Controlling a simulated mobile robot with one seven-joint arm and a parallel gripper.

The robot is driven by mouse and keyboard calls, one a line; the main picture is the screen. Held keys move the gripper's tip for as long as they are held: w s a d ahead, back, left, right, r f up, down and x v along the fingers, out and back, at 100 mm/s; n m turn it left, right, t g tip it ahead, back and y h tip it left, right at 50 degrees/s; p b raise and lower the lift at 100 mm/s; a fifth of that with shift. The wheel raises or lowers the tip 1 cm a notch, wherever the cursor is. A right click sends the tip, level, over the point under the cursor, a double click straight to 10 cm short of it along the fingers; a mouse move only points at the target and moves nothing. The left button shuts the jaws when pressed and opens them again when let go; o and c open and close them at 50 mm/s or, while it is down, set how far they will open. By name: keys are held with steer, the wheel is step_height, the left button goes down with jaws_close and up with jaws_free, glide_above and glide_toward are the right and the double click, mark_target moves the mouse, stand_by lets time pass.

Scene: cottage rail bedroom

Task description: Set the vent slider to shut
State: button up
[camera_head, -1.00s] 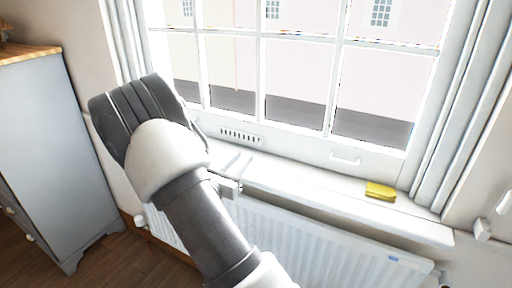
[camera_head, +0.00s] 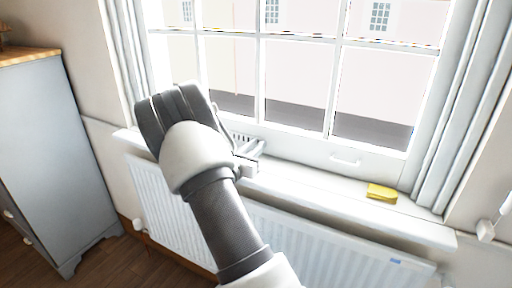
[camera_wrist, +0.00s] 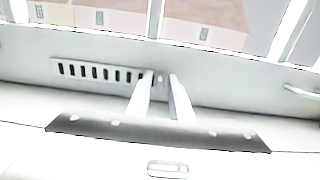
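The vent (camera_wrist: 100,72) is a pale strip with a row of dark upright slots, set in the lower window frame. In the head view only a bit of the vent (camera_head: 238,137) shows beside my wrist. My gripper (camera_wrist: 160,79) is at the right end of the slot row in the wrist view, its two pale fingers apart. A small pale part, perhaps the slider (camera_wrist: 160,80), shows between the fingertips; whether they touch it is not clear. In the head view my gripper (camera_head: 258,147) reaches over the sill towards the frame.
The white sill (camera_head: 315,181) runs under the window, with a radiator (camera_head: 310,240) below. A yellow folded cloth (camera_head: 381,192) lies on the sill to the right. A window handle (camera_head: 345,160) sticks out of the frame. A grey cabinet (camera_head: 60,150) stands at the left.

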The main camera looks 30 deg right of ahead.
jaws_close()
stand_by(1.2)
steer(key=w+a, duration=0.2)
steer(key=w, duration=0.1)
steer(key=shift+o, duration=1.2)
jaws_free()
steer(key=shift+s, duration=0.1)
steer(key=p+v, duration=0.2)
steer(key=v, duration=1.5)
steer(key=shift+a, duration=0.15)
